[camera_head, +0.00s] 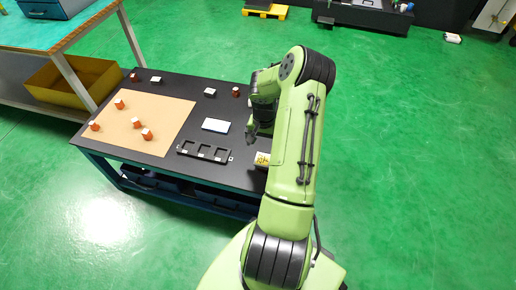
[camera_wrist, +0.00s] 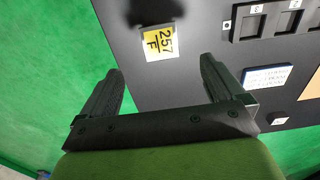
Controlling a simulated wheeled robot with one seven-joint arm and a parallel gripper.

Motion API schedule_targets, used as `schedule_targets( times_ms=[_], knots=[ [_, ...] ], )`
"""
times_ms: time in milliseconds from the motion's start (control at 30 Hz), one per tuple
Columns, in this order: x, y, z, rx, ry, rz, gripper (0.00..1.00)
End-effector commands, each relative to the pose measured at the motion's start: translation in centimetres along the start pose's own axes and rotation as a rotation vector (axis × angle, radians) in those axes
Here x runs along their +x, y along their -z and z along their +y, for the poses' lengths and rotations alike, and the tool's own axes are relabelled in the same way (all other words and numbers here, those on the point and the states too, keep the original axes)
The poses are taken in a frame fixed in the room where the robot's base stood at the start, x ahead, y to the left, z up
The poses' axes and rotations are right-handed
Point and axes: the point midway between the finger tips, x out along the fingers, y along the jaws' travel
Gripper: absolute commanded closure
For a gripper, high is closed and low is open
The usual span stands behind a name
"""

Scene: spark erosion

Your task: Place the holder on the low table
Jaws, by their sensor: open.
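My gripper (camera_head: 254,136) hangs over the right part of the low table (camera_head: 84,143), which has a dark top. In the wrist view my gripper (camera_wrist: 161,67) is open, with nothing between its two dark fingers. A small block with a yellow and white label (camera_head: 262,160) stands near the table's front right edge, partly hidden by my arm. I cannot tell for sure which thing is the holder. A blurred dark shape lies past the label.
A black slotted tray (camera_head: 205,152) and a white and blue card (camera_head: 216,125) lie left of my gripper. A tan mat (camera_head: 150,113) carries several copper-coloured pieces. Small white-topped pieces (camera_head: 210,91) stand along the back. Green floor is free at right.

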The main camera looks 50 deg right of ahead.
Motion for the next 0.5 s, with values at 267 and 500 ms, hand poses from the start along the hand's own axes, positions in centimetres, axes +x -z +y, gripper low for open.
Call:
schedule_targets(
  times_ms=[267, 500],
  knots=[
    [-4.4, -0.9, -2.5, -0.118, -0.021, 0.055, 0.04],
    [-18.3, -9.2, -8.5, -0.486, -0.056, 0.223, 0.04]
  ],
)
